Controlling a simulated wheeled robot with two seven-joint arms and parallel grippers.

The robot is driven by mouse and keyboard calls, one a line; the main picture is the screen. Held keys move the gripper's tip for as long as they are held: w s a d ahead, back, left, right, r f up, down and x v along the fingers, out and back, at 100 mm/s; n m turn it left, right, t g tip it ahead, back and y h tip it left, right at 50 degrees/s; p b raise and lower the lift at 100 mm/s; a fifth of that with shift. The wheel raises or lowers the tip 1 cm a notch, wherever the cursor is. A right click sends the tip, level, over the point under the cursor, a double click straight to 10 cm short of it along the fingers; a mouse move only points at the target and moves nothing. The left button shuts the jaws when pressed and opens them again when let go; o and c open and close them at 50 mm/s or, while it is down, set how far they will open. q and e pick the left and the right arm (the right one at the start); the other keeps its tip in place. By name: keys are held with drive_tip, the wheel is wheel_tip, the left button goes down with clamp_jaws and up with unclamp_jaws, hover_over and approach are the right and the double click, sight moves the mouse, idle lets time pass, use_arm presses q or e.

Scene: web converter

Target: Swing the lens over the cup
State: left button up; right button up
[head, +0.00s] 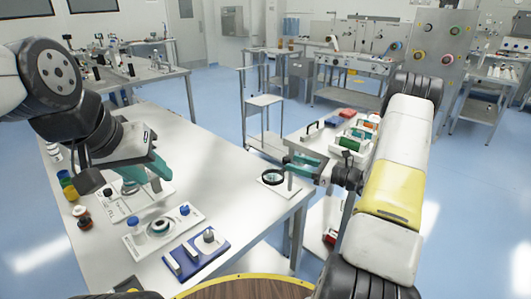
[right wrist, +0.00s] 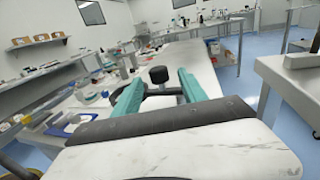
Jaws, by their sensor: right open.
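A lens in a black ring (head: 271,177) sits at the table's right edge, over a white base. My right gripper (head: 302,162) is open beside it, to its right. In the right wrist view, a black knob (right wrist: 158,74) shows between the spread teal fingers of my right gripper (right wrist: 160,86); I cannot tell whether they touch it. A small round cup-like dish (head: 159,227) stands on a white plate at the front left; I cannot tell if it is the task's cup. My left gripper (head: 152,178) is above a white board, its finger gap unclear.
A blue tray (head: 203,254) with small parts lies near the table's front. Several small jars (head: 68,187) stand along the left edge. Between the plates and the lens the table (head: 218,185) is clear. A side table with coloured items (head: 348,143) stands behind my right arm.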

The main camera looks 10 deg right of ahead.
drive_tip(key=x, duration=0.7)
clamp_jaws()
idle(1.3)
